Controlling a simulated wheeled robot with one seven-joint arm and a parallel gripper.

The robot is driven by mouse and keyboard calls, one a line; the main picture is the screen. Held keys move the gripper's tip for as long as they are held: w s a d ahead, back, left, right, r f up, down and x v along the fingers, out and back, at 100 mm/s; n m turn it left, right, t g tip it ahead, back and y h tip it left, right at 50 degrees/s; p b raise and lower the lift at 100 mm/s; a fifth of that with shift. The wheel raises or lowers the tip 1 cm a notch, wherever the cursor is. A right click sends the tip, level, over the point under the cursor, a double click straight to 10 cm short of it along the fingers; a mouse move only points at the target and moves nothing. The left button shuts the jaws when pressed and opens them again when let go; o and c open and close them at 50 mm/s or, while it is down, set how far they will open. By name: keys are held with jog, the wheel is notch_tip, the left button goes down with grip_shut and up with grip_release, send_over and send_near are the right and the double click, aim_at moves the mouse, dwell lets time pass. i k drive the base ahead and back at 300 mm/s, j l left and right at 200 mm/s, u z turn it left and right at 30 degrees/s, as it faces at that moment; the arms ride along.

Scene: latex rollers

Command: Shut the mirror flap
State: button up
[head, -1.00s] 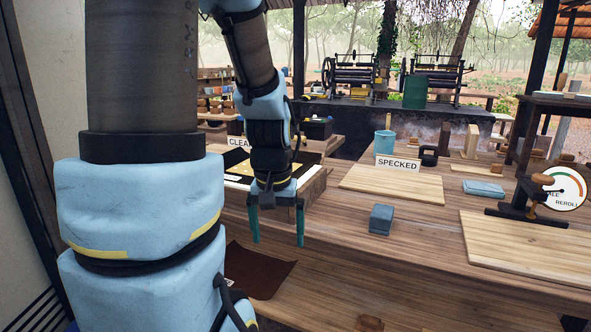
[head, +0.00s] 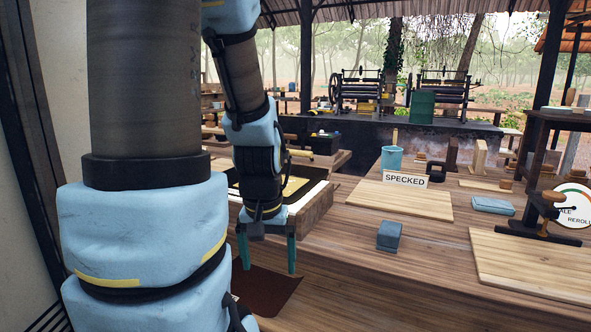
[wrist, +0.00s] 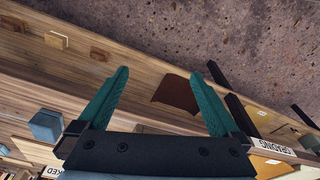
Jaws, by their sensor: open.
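I cannot make out a mirror flap for certain in either view. A wooden-sided box (head: 313,207) with a dark inner frame and a yellow sheet stands on the bench behind my arm, which hides part of it. My gripper (head: 267,262) points down in front of this box, with its two teal fingers apart and nothing between them. In the wrist view my gripper (wrist: 157,75) is also open and empty. A dark brown sheet (head: 268,290) lies low, below the fingers; it also shows beyond the fingertips in the wrist view (wrist: 177,95).
A blue-grey block (head: 389,236) sits on the bench right of my gripper. Pale boards (head: 400,200) (head: 530,262), a SPECKED sign (head: 405,181), a blue cup (head: 391,158) and a dial stand (head: 548,210) are further right. The bench between block and gripper is clear.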

aim_at(304, 164)
jog(key=i+l+u, duration=0.5)
jog(key=l+u, duration=0.2)
